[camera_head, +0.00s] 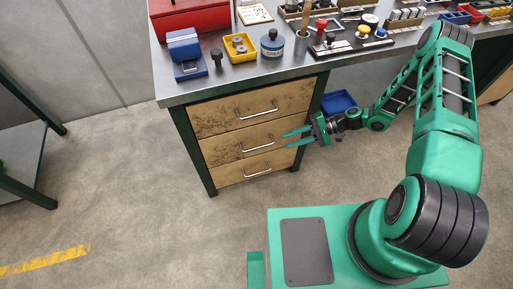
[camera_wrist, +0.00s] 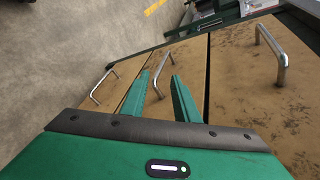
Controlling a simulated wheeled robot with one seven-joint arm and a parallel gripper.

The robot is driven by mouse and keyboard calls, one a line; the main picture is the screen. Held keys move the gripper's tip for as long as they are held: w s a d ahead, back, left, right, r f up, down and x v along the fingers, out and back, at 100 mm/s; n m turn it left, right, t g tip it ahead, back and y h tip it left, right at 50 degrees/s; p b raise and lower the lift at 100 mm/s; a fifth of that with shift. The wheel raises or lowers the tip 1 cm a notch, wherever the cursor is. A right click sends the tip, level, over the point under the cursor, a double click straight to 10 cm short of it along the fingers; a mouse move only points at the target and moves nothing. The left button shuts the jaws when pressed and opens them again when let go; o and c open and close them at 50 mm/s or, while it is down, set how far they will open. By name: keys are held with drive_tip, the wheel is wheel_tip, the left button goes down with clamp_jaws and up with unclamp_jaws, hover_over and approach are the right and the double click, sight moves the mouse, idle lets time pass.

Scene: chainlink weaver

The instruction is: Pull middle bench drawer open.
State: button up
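The bench holds a stack of three wooden drawers, all looking shut. The middle drawer (camera_head: 225,147) is a brown panel with a silver bar handle (camera_head: 257,145). In the wrist view that handle (camera_wrist: 157,82) appears in the gap between my two green fingers, with the drawer's front (camera_wrist: 190,62) behind. My gripper (camera_head: 285,140) is open and empty, its fingers pointing left toward the drawer front. In the head view the fingertips are a little right of the handle and look apart from it. The exact distance is hard to tell.
The top drawer's handle (camera_head: 258,111) and the bottom drawer's handle (camera_head: 257,170) are above and below. A blue bin (camera_head: 338,102) stands under the bench, right of the drawers. Tools and boxes cover the bench top (camera_head: 215,86). The floor before the drawers is clear.

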drive_tip(key=m+t+y, duration=0.2)
approach(256, 148)
drive_tip(key=x, duration=1)
drive_tip(key=shift+w+f, duration=0.3)
drive_tip(key=shift+f, duration=0.05)
drive_tip(key=shift+c, duration=0.7)
clamp_jaws()
